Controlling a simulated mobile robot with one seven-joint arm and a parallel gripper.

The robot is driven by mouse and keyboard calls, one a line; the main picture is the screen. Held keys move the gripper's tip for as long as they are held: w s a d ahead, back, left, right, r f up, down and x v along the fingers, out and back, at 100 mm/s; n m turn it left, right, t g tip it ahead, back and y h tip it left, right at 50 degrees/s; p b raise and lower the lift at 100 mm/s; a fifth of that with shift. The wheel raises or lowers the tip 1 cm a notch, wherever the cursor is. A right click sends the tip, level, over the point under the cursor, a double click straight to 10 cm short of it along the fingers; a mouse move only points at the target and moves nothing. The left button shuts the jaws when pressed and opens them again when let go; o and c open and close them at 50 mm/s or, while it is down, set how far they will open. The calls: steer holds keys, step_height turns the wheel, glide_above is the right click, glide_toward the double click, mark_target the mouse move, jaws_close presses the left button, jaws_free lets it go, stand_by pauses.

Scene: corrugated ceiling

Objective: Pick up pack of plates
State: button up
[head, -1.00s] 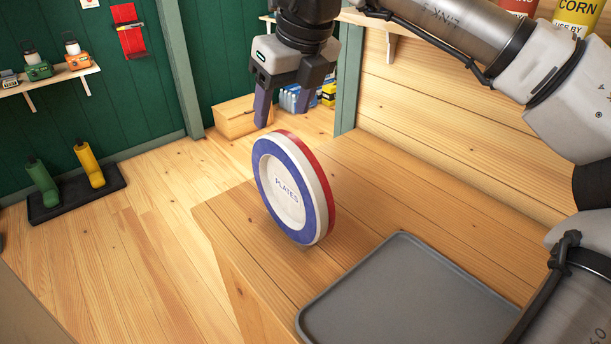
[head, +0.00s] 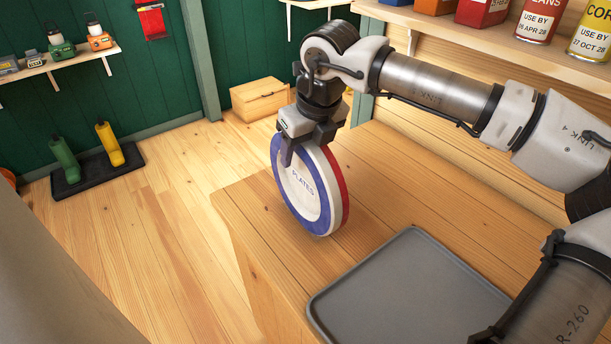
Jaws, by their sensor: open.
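The pack of plates (head: 303,190) stands on its edge on the wooden bench top (head: 375,190). It is a round disc with a blue rim, a white middle lettered "PLATES", and a white and red side. My gripper (head: 305,150) is over the top of the pack, pointing down. It is open. One dark finger shows in front of the pack's blue and white face, near the top. The other finger is mostly hidden behind the pack, so I cannot tell whether either finger touches it.
A grey tray (head: 345,283) lies on the bench, right of and nearer than the pack. A shelf with cans and boxes (head: 484,10) is on the right wall. A wooden box (head: 259,98) stands on the floor behind. The bench left of the tray is clear.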

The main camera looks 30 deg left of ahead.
steer(key=shift+x, duration=0.85)
jaws_close()
